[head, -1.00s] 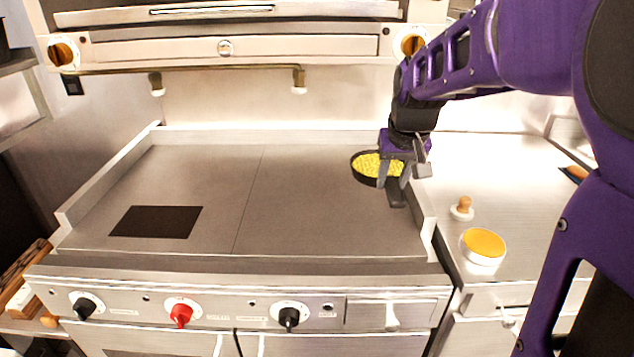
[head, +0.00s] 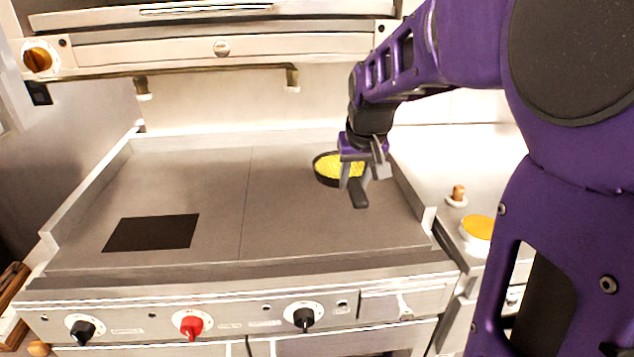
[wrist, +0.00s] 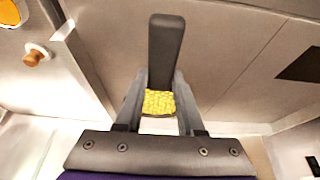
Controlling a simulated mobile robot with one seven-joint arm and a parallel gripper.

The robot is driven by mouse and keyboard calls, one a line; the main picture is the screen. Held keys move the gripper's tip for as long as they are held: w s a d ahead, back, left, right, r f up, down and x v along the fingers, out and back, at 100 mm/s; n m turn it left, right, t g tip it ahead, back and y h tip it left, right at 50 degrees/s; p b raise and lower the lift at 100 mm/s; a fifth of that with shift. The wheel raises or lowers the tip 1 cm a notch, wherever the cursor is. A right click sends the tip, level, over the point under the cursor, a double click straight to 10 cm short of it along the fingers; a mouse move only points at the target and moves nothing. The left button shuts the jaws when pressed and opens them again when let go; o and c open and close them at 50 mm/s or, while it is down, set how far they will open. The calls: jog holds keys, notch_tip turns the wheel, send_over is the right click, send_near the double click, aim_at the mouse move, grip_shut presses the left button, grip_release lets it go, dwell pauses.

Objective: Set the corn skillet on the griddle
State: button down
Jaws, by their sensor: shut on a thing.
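The corn skillet (head: 327,167) is a dark round pan filled with yellow corn. In the head view it is over the right part of the flat grey griddle (head: 300,220); I cannot tell whether it touches the surface. My gripper (head: 356,178) is shut on the skillet's dark handle, which points toward the front. In the wrist view the handle (wrist: 166,45) extends up between the fingers of my gripper (wrist: 160,85), and the corn shows below it. Part of the pan is hidden by my gripper.
A black square (head: 151,232) lies on the griddle's left half. A raised rim (head: 410,195) edges the griddle on the right. On the right counter stand a wooden-knobbed item (head: 457,196) and a round yellow-topped container (head: 478,230). The griddle's middle is clear.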

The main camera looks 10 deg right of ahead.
notch_tip(320, 180, down, 9)
jog(key=shift+w+r+b, duration=0.1)
jog(key=shift+r+b, duration=0.1)
jog(key=shift+b, duration=0.5)
jog(key=shift+f, duration=0.2)
jog(key=c, duration=0.5)
grip_release()
jog(key=shift+r+p, duration=0.3)
jog(key=shift+r, duration=0.2)
jog(key=p+v, duration=0.7)
jog(key=v, duration=0.4)
jog(key=shift+s+r, duration=0.15)
jog(key=shift+s, duration=0.1)
